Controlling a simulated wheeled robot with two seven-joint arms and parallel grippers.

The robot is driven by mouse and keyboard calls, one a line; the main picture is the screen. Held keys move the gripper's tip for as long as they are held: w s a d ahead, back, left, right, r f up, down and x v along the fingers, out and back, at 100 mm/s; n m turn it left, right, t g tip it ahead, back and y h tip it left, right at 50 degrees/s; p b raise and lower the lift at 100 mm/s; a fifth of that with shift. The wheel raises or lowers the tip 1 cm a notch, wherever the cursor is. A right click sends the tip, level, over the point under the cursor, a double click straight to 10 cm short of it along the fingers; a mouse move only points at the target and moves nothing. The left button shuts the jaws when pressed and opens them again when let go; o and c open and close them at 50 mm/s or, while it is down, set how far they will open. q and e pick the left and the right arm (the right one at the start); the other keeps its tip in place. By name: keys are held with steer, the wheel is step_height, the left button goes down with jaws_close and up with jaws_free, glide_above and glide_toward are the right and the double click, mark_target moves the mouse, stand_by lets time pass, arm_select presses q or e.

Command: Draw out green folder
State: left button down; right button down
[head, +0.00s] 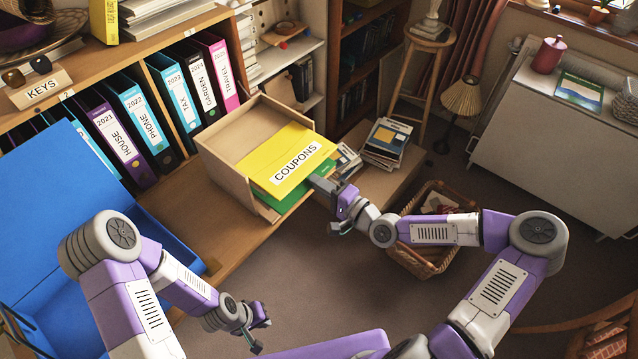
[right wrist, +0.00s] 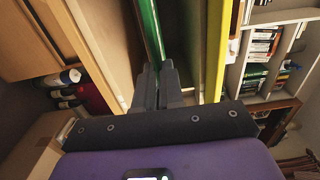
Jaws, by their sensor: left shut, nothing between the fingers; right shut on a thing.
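The green folder (head: 283,203) lies in an open-fronted wooden box (head: 213,150), mostly hidden under the yellow COUPONS folder (head: 262,149). Its green edge shows below the yellow one at the front. My right gripper (head: 325,186) is at the front right of the box, shut on the green folder's edge. In the right wrist view the fingers (right wrist: 155,88) pinch the green folder (right wrist: 149,30), with the yellow folder (right wrist: 217,50) beside it and apart from the fingers. My left gripper (head: 259,329) is shut and empty, low in front of the desk.
Binders (head: 123,135) stand in the shelf left of the box. A big blue box or lid (head: 60,190) is at the left. Stacked books (head: 387,140) and a wicker basket (head: 421,263) are to the right. The floor (head: 300,270) before the box is clear.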

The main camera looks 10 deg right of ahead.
steer(key=shift+s+d+r, duration=0.1)
steer(key=shift+r, duration=0.05)
steer(key=p+v, duration=0.1)
steer(key=v, duration=0.4)
steer(key=shift+s+d+r+p, duration=0.15)
steer(key=shift+s+d+p, duration=0.1)
steer(key=shift+p, duration=0.15)
stand_by(0.4)
stand_by(0.4)
